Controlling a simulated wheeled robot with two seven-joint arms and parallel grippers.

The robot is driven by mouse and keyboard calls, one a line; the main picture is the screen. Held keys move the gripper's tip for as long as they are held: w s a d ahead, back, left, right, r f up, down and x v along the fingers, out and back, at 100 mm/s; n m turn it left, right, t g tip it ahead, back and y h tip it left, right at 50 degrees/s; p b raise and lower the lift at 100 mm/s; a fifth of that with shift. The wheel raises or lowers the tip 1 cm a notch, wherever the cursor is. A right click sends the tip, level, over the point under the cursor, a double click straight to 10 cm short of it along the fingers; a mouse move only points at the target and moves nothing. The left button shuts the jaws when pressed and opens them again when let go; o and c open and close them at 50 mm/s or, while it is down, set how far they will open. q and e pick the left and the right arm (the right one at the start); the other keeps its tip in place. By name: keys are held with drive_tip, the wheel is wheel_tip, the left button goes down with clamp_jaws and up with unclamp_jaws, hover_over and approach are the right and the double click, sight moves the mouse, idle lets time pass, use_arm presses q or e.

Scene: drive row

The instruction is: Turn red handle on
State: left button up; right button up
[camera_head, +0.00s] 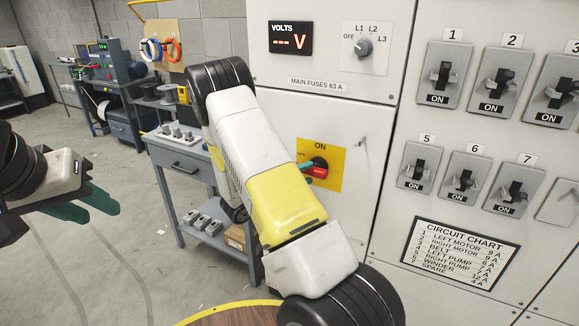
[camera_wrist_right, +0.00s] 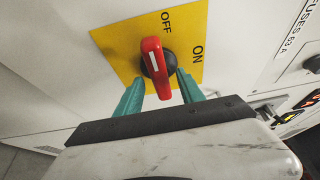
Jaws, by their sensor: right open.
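The red handle (camera_wrist_right: 153,62) sits on a yellow plate (camera_wrist_right: 113,47) marked OFF and ON. In the right wrist view its upper end lies closer to the OFF mark than to ON. The plate (camera_head: 333,153) also shows in the head view, with the red handle (camera_head: 318,172) partly hidden. My right gripper (camera_wrist_right: 160,77) is open, with one teal finger on each side of the handle; I cannot tell whether they touch it. My left gripper (camera_head: 88,205) hangs at the left, away from the panel; its opening is unclear.
Above the plate are a voltmeter (camera_head: 291,39) and a selector knob (camera_head: 364,47). Several breaker switches (camera_head: 443,75) fill the panel to the right, above a circuit chart (camera_head: 460,252). A grey workbench (camera_head: 185,160) stands left of the cabinet, behind my right arm. Open floor lies further left.

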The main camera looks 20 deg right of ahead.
drive_tip(key=shift+x, duration=1.3)
clamp_jaws()
idle(0.5)
